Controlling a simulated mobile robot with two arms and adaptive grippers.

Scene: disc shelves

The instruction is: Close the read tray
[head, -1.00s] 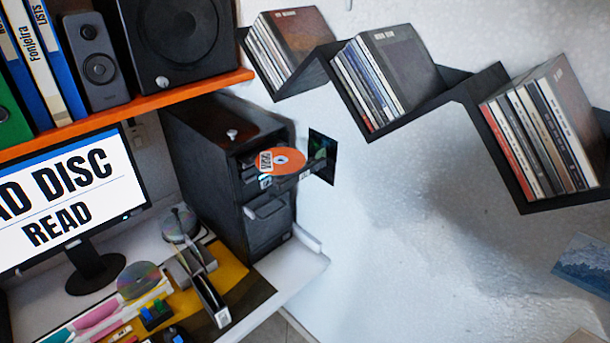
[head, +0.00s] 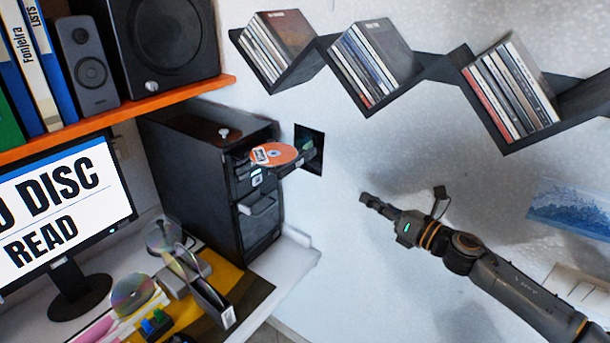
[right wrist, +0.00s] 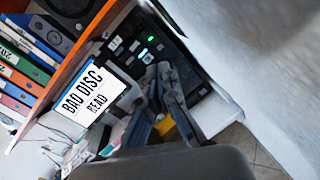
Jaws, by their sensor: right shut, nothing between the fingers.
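The read tray (head: 258,167) sticks out from the upper front of the dark computer tower (head: 190,180) in the head view, with an orange disc (head: 275,154) lying on it. My right gripper (head: 364,197) is shut and empty, in the air to the right of the tower and lower than the tray, apart from both. In the right wrist view the fingers (right wrist: 165,80) show in front of the tower (right wrist: 145,45). My left gripper is not in view.
A monitor (head: 62,205) stands left of the tower, below an orange shelf (head: 120,112). A black zigzag shelf (head: 440,68) with disc cases hangs on the wall. A disc holder (head: 212,290) and loose discs lie on the desk. The space between gripper and tower looks clear.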

